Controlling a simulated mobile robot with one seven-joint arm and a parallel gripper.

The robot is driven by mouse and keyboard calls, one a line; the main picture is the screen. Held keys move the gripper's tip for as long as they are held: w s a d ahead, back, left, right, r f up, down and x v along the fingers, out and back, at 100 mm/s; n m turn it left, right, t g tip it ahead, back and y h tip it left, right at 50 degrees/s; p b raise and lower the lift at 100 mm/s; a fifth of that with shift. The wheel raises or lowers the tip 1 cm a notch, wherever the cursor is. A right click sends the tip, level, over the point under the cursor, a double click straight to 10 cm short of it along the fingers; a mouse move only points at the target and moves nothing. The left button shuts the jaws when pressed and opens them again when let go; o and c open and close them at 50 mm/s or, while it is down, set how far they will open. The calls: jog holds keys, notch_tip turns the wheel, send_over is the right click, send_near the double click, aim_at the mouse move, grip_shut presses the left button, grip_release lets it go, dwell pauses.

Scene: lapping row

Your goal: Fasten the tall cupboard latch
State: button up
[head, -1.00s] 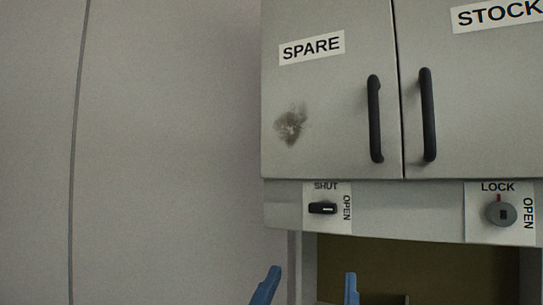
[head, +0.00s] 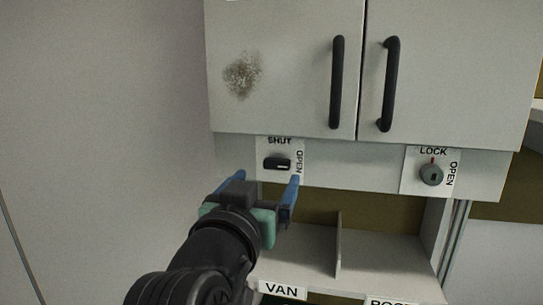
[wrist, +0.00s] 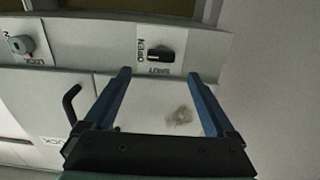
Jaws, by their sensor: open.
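A black latch knob (head: 277,163) sits on a white plate marked SHUT above and OPEN at the right, on the rail under the cupboard doors. The knob lies level, its pale mark toward the OPEN side. It also shows in the wrist view (wrist: 175,46), where the plate is upside down. My gripper (head: 267,180) has its blue fingers apart and empty, just below and in front of the knob. In the wrist view, its fingertips (wrist: 159,75) are spread with the plate beyond them. The knob appears clear of both fingers. The left cupboard door (head: 285,70) looks closed.
A round grey key lock (head: 431,175) marked LOCK and OPEN sits farther right on the rail. Black door handles (head: 337,82) stand out above. An open shelf (head: 385,262) with a divider lies below. The left wall (head: 100,120) is bare.

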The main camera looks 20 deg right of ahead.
aim_at(275, 164)
jog(key=p+x, duration=0.2)
jog(key=x, duration=0.4)
jog(key=shift+w+d, duration=0.2)
jog(key=shift+w, duration=0.1)
jog(key=c, duration=1.4)
